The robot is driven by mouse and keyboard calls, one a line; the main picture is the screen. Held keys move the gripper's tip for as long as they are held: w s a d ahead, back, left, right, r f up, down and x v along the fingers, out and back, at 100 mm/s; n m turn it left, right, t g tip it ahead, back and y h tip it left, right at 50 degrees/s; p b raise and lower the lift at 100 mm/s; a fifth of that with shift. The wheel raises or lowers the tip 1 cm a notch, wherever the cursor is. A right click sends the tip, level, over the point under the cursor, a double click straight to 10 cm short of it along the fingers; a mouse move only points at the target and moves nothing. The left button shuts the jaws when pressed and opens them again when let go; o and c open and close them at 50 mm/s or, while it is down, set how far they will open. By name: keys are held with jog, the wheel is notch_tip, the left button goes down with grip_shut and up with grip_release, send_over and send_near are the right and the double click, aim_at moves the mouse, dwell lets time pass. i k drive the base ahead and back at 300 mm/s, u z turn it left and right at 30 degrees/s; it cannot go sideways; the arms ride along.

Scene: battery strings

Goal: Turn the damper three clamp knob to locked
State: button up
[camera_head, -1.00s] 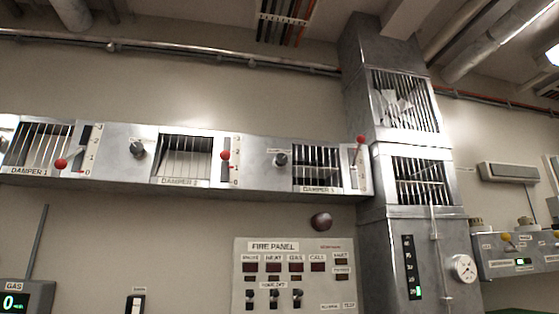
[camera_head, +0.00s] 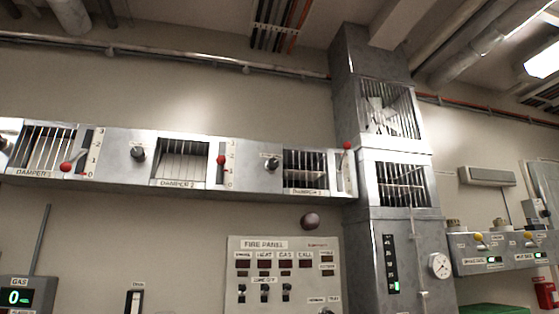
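Three damper units sit in a row along a metal duct on the wall. The damper at the right end (camera_head: 305,171), by its place damper three, has a slatted opening with its label too small to read surely. Its dark round clamp knob (camera_head: 272,163) is on the duct face just left of the opening, with a small label beside it that I cannot read. I cannot tell whether the knob is at locked. Its red-tipped lever (camera_head: 348,146) stands up at the right of the opening. My gripper is not in view.
The middle damper (camera_head: 181,169) and left damper (camera_head: 45,150) have similar levers. A fire panel (camera_head: 285,275) hangs below the duct. A tall metal duct column (camera_head: 400,230) with a gauge (camera_head: 439,265) stands right.

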aim_at(273, 164)
jog(key=u, duration=0.05)
jog(key=k, duration=1.05)
jog(key=u, duration=0.7)
jog(key=i, duration=0.65)
jog(key=u, duration=0.75)
jog(key=i, duration=0.75)
jog(key=z, duration=0.75)
jog(key=i, duration=0.8)
jog(key=z, duration=0.8)
